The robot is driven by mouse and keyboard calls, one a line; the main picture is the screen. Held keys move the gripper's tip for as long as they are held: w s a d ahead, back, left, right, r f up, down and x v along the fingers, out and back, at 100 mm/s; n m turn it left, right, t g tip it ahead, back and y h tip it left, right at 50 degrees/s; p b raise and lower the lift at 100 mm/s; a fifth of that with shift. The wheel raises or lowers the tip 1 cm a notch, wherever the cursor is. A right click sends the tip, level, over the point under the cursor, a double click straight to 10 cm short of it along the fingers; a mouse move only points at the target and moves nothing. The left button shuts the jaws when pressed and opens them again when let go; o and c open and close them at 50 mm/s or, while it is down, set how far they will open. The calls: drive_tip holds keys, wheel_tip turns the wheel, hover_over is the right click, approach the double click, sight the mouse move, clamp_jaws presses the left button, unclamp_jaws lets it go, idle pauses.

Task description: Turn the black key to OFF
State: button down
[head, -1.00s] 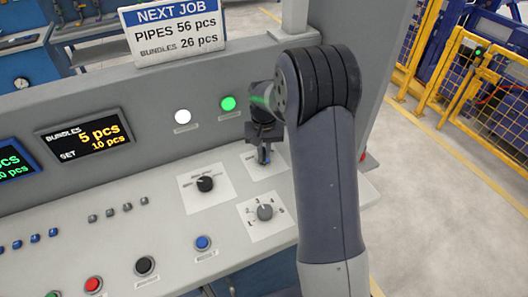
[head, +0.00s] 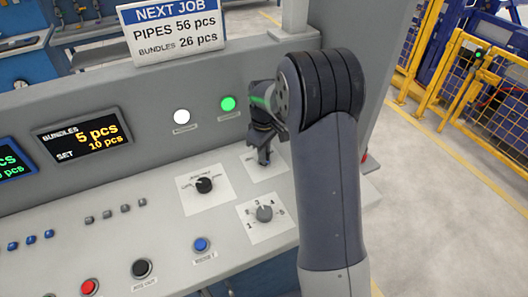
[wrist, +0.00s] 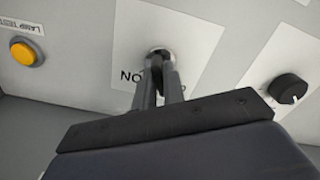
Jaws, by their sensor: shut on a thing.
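The black key (wrist: 158,61) sits in a round silver lock on a white label plate in the wrist view. My gripper (wrist: 160,80) is shut on the key, with one finger on each side of it. The fingers hide most of the key and part of the plate's lettering; "ON" shows upside down beside them. In the head view my gripper (head: 264,157) points down at the plate at the back right of the console, and the key itself is hidden there.
A black selector knob (head: 204,185) is left of the gripper and a grey numbered knob (head: 264,213) is in front. A blue button (head: 201,244) is nearer. A yellow lamp-test button (wrist: 27,51) shows in the wrist view. The upright panel with a lit green lamp (head: 227,103) stands behind.

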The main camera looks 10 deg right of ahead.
drive_tip(key=shift+n, duration=1.2)
drive_tip(key=c, duration=1.5)
unclamp_jaws()
wheel_tip(320, 180, up, 11)
drive_tip(key=b, duration=0.1)
drive_tip(key=shift+f, duration=0.15)
wheel_tip(320, 180, down, 11)
drive_tip(key=shift+r+p, duration=0.1)
drive_tip(key=shift+p, duration=0.35)
